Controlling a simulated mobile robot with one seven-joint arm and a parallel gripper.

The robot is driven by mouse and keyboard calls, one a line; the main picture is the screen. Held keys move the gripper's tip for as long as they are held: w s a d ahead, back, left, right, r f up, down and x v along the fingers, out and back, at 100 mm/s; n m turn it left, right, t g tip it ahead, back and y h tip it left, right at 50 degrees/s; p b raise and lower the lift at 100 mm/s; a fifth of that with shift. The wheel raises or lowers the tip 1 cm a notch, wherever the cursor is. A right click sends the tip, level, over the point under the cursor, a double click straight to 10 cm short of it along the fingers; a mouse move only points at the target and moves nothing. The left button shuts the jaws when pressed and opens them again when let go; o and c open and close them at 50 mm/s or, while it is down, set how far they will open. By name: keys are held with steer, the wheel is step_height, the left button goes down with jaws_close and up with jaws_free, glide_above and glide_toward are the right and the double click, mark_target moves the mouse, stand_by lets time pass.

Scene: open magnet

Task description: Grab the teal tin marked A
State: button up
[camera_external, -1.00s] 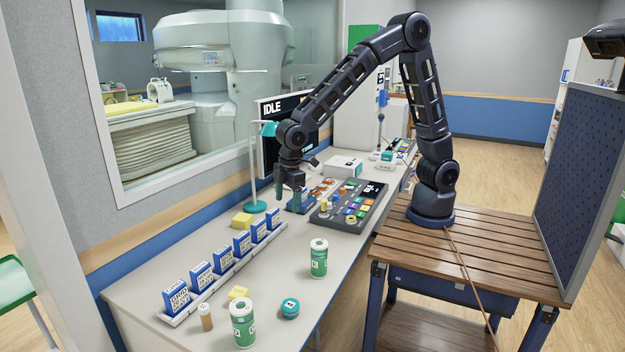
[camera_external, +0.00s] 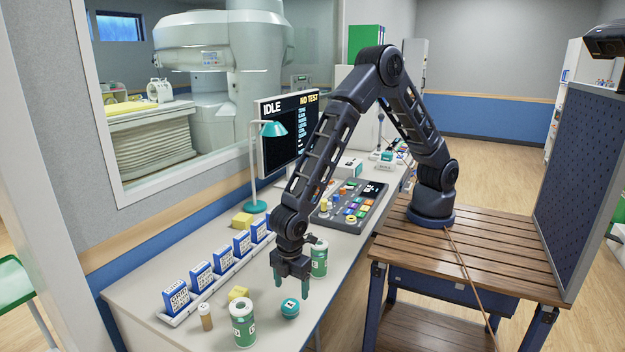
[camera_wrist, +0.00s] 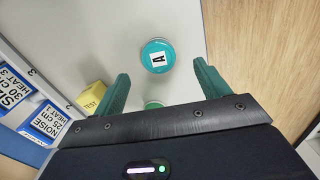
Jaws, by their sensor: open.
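The teal tin (camera_external: 290,307) is a low round tin standing on the pale counter near its front edge. In the wrist view its teal lid (camera_wrist: 148,48) faces up, with a black A on a white label. My gripper (camera_external: 291,285) is open and points down just above the tin, apart from it. In the wrist view the tin lies a little beyond the fingertips, roughly midway between the two teal fingers. Nothing is between the fingers that I can make out, except a green patch below, partly hidden by the gripper body.
A green-and-white canister (camera_external: 243,325) stands left of the tin, and another (camera_external: 319,260) stands behind my gripper. A wooden peg (camera_external: 206,317) and a yellow block (camera_external: 238,293) are further left. Blue cards (camera_external: 201,277) stand in a rack. The counter's edge is close on the right.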

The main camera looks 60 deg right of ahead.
mark_target(290, 304)
steer(key=shift+w+a+f, duration=0.1)
steer(key=shift+a+f, duration=0.05)
steer(key=shift+f, duration=1.8)
steer(key=shift+w+a+f, duration=0.1)
steer(key=shift+f, duration=1.85)
steer(key=c, duration=1.1)
steer(key=shift+o, duration=0.2)
steer(key=shift+r, duration=0.15)
